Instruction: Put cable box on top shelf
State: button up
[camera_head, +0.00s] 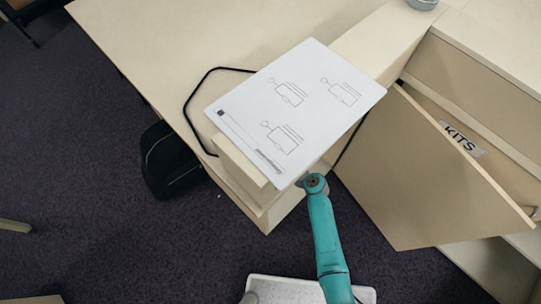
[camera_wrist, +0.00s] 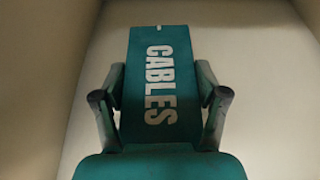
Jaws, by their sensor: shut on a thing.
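The cable box (camera_wrist: 160,75) is teal with white "CABLES" lettering and shows in the middle of the wrist view. My gripper (camera_wrist: 161,98) has one dark finger on each side of the box and is shut on it. Plain beige surfaces surround the box there. Whether the box touches any of them cannot be told. In the head view my teal arm reaches up to the near end of the desk, and the gripper and the box are hidden. I cannot make out which surface is the top shelf.
A desk (camera_head: 180,40) carries a white board with drawings (camera_head: 300,105), which overhangs its near end. A beige panel (camera_head: 425,175) stands angled before a unit labelled "KITS" (camera_head: 462,139) at right. A black bag (camera_head: 168,165) sits on the dark carpet, which is open at left.

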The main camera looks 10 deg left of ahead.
jog(key=o, duration=1.5)
jog(key=v, duration=1.2)
jog(key=shift+r, duration=0.15)
